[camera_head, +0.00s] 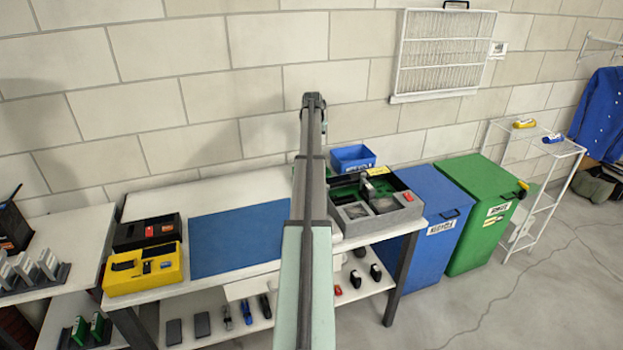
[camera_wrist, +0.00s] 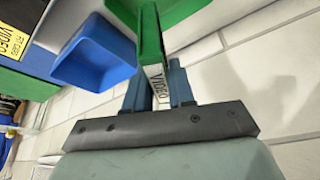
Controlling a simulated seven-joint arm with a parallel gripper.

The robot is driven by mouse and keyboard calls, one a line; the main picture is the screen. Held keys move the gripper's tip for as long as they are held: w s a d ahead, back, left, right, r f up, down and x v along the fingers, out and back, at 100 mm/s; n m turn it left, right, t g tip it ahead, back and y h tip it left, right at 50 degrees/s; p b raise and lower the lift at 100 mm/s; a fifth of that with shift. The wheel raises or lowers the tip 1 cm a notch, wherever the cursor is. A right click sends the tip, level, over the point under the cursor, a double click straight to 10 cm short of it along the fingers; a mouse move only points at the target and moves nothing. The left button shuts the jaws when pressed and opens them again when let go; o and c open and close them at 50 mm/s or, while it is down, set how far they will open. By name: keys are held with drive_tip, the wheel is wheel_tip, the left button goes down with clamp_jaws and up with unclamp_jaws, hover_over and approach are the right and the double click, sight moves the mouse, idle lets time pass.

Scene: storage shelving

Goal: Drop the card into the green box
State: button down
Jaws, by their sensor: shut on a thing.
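My gripper (camera_wrist: 160,85) shows in the wrist view, its two fingers shut on an upright green card (camera_wrist: 149,38) with a white strip reading "VIDEO". In the head view my arm hides the gripper and card. In the wrist view a green box (camera_wrist: 188,9) is partly visible at the top, behind the card; the card overlaps it in the picture. I cannot tell whether the card is above or inside it. This box does not show clearly in the head view, where a larger green bin (camera_head: 484,215) stands on the floor at the right.
A small blue box (camera_head: 352,158), also in the wrist view (camera_wrist: 99,55), sits at the back of the table beside an open grey case (camera_head: 357,226). A blue mat (camera_head: 237,240) and yellow tray (camera_head: 145,281) lie left. A blue bin (camera_head: 437,252) stands right. The wall is close behind.

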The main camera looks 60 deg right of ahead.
drive_tip(key=shift+w+d+r+n+t, duration=0.3)
drive_tip(key=shift+w+d+n, duration=0.1)
drive_tip(key=shift+d+n, duration=0.2)
drive_tip(key=shift+f+y, duration=0.1)
drive_tip(key=shift+y, duration=0.2)
drive_tip(key=shift+f, duration=0.15)
drive_tip(key=shift+f, duration=2.8)
drive_tip(key=c, duration=0.9)
unclamp_jaws()
drive_tip(key=shift+a, duration=0.1)
drive_tip(key=v, duration=1.3)
drive_tip(key=shift+s+a+r, duration=0.1)
drive_tip(key=shift+a+r, duration=0.1)
drive_tip(key=shift+r, duration=0.15)
